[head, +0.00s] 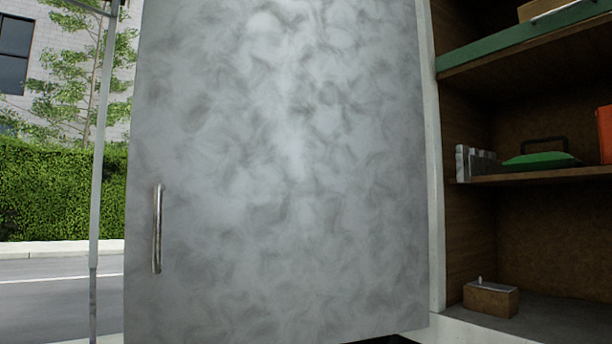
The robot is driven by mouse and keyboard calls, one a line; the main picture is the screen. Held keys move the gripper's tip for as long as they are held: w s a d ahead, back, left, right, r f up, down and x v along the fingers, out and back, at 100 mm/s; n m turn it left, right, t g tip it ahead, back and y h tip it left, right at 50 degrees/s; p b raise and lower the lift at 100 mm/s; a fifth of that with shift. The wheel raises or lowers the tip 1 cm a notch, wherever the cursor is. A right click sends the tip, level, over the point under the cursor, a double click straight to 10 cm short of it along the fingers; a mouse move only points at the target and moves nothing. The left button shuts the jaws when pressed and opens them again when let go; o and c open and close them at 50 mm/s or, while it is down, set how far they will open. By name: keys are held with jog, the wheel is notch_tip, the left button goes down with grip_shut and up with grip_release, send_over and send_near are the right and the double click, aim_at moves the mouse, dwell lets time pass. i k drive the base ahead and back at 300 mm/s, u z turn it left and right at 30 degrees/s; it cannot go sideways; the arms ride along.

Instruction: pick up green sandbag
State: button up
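The green sandbag (541,160) lies on the middle shelf (560,176) of the truck's open compartment, at the right in the head view. It looks low and flat, with a dark handle (545,143) standing up behind or on top of it. Its lower edge is partly hidden by the shelf's front edge. My gripper does not show in this view.
A large grey metal door (285,170) with a handle (157,228) fills the middle. Beside the sandbag are a grey ribbed object (476,163) and an orange item (604,134). A small brown box (490,298) sits below. Road (60,290) and hedge lie left.

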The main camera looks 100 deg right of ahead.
aim_at(553, 159)
jog(key=z, duration=1.7)
jog(key=k, duration=1.55)
jog(key=z, duration=2.45)
